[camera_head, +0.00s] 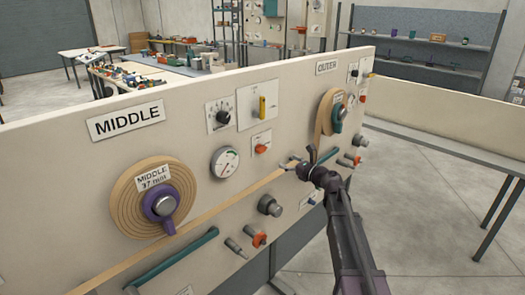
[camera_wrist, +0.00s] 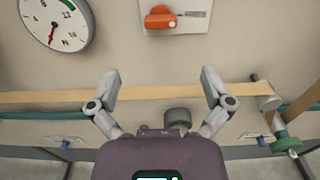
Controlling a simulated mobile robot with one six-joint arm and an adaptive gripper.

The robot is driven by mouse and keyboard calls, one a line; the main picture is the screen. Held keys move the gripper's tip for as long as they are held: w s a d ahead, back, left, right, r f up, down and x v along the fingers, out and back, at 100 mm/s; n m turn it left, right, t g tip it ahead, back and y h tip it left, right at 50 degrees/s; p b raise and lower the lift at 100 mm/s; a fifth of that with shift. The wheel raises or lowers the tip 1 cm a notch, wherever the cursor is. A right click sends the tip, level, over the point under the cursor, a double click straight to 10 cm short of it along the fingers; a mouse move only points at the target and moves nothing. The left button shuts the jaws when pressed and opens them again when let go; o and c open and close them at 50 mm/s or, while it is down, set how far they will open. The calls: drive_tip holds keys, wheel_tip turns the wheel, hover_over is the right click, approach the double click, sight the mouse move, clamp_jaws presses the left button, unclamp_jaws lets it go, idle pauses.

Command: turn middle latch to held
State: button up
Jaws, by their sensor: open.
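The panel carries a MIDDLE sign (camera_head: 126,120) above a wound tan reel (camera_head: 125,205) with a purple lever (camera_head: 161,208) at its hub, pointing down. No label reading latch is legible. An orange handle (camera_head: 262,149) on a small white plate sits right of the gauge; its lever (camera_wrist: 162,20) lies roughly sideways in the wrist view. My gripper (camera_head: 312,160) is in front of the panel, right of and a little below that handle. In the wrist view my gripper (camera_wrist: 162,86) is open and empty, its fingers apart in front of the tan strip (camera_wrist: 160,94), below the orange handle.
A round gauge (camera_wrist: 55,22) is left of the orange handle. A grey knob (camera_head: 270,206) and a teal bar (camera_head: 172,258) project low on the panel. A second reel (camera_head: 325,118) with a teal lever (camera_head: 337,117) stands under the OUTER sign (camera_head: 327,67).

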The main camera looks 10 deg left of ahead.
sight(264, 150)
drive_tip(key=x, duration=1.3)
drive_tip(key=shift+w+a, duration=0.15)
drive_tip(key=shift+a, duration=0.05)
drive_tip(key=c, duration=1.1)
